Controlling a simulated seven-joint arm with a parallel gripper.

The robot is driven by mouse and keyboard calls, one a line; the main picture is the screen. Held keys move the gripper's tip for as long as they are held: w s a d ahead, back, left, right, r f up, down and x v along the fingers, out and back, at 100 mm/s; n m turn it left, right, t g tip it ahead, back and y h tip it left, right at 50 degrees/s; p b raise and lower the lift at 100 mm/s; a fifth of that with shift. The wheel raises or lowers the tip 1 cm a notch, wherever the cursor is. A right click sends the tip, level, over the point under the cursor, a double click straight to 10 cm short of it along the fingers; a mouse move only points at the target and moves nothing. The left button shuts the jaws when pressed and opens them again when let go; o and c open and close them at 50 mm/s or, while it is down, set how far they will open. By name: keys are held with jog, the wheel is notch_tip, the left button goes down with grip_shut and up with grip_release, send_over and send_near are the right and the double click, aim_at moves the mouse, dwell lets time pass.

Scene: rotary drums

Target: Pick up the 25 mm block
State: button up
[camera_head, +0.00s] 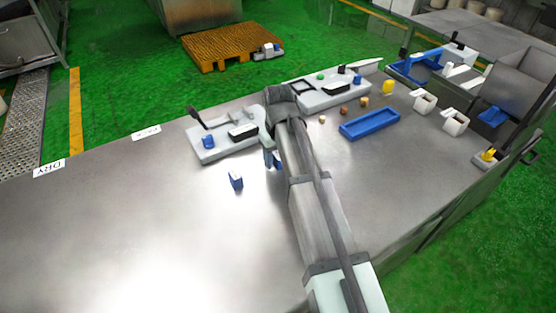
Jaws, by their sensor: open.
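Three small brown-tan blocks of differing size stand in a row on the steel table: the largest-looking (364,101), a middle one (343,110) and the smallest-looking (322,119). I cannot tell which one is 25 mm, as no size marks are readable. My gripper (272,158) is left of these blocks, near the grey base plate. It is open, and its fingers are partly hidden by my arm. Nothing shows held in it. A blue block-like piece (236,181) stands on the table left of and nearer than my gripper.
A blue tray (369,126) lies right of the blocks. A grey scale-like device (224,143) and a second one (332,92) stand along the far edge. A yellow piece (388,87), white containers (454,121) and a blue rack (414,68) are at right. The table's left part is clear.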

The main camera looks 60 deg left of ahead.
grip_shut()
dwell(0.5)
